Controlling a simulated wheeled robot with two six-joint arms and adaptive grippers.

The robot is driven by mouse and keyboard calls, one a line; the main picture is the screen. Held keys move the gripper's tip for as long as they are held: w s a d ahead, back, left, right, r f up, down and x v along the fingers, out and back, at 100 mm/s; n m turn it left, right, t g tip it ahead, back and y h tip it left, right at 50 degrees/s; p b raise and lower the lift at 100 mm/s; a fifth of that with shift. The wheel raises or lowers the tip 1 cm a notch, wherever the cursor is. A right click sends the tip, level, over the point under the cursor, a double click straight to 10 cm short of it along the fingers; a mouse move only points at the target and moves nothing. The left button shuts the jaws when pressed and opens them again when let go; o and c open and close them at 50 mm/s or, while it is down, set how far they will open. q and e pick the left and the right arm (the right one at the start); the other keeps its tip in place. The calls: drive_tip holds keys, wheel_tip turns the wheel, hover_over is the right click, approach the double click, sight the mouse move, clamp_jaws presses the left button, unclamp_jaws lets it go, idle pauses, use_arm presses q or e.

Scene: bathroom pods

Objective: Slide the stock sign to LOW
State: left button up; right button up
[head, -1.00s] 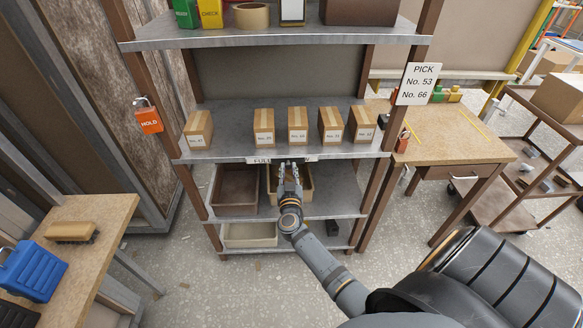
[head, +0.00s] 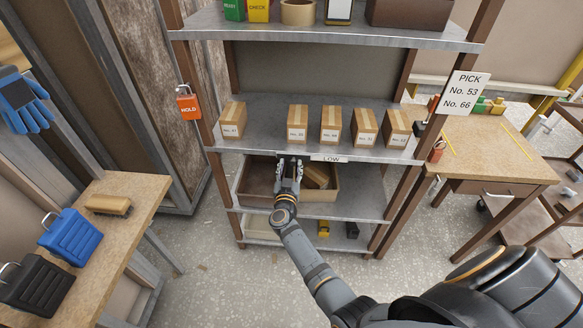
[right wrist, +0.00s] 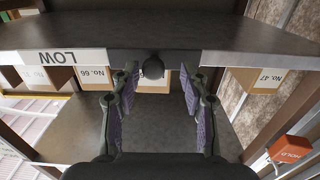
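The stock sign (head: 331,158) is a pale strip on the front edge of the middle shelf and reads LOW. It shows upside down at the left in the right wrist view (right wrist: 57,57). A dark round knob (right wrist: 152,68) stands on the shelf edge, right of the word there. My right gripper (head: 289,162) is at the shelf edge, left of the word LOW in the head view. Its fingers (right wrist: 158,108) are apart, one to each side of the knob, with a gap between them and it. My left gripper is not in view.
Several numbered cartons (head: 331,124) stand on the shelf (head: 265,106) above the sign. Bins (head: 334,201) sit on the shelf below. A red HOLD padlock (head: 188,106) hangs at the left.

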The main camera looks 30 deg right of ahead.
drive_tip(key=shift+d, duration=0.1)
drive_tip(key=shift+r, duration=0.2)
wheel_tip(320, 180, up, 10)
drive_tip(key=shift+f, duration=0.15)
idle(0.4)
